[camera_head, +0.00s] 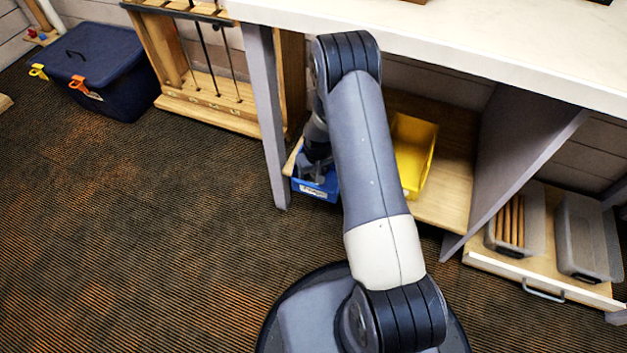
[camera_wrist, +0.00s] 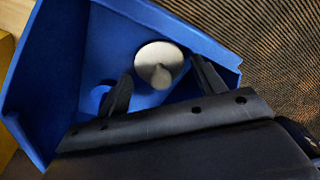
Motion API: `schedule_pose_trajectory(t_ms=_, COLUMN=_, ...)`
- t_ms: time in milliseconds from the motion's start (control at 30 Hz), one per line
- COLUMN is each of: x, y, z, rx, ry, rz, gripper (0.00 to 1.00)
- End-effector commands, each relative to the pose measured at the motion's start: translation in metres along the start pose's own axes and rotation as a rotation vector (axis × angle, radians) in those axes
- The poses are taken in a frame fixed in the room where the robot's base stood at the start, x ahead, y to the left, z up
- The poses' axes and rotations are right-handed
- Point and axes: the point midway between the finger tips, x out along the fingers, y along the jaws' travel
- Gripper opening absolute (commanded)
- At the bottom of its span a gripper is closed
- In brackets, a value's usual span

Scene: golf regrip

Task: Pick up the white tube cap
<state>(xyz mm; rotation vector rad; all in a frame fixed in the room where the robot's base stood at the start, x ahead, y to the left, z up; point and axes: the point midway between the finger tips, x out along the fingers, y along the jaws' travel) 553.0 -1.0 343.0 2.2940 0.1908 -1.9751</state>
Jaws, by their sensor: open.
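The white tube cap (camera_wrist: 158,62) shows in the wrist view as a pale round disc inside the blue bin (camera_wrist: 50,85). My gripper (camera_wrist: 160,80) is open in the wrist view, with one dark finger to the left of the cap and the other to its right. I cannot tell whether the fingers touch the cap. In the head view the blue bin (camera_head: 318,190) sits on the low shelf under the counter, and my gripper (camera_head: 316,165) reaches down into it. The cap is hidden there.
A yellow bin (camera_head: 412,150) stands right of the blue bin on the wooden shelf (camera_head: 455,150). The white counter (camera_head: 480,40) overhangs the shelf. A grey table leg (camera_head: 266,120) stands at left. An open drawer (camera_head: 540,275) with clear bins is at right. Carpet at left is clear.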

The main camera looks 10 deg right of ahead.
Motion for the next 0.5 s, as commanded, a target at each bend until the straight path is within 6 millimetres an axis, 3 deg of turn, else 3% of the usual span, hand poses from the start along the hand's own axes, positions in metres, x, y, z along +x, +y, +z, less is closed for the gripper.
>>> schedule_pose_trajectory(t_ms=67, x=0.0112, y=-0.0001, z=0.0007, rx=0.0, ry=0.0, rz=0.0, gripper=0.65)
schedule_pose_trajectory(t_ms=300, x=0.0109, y=-0.0001, z=0.0, rx=0.0, ry=0.001, rz=0.0, gripper=0.64)
schedule_pose_trajectory(t_ms=500, x=0.0108, y=-0.0001, z=0.0001, rx=0.0, ry=0.001, rz=0.0, gripper=0.48)
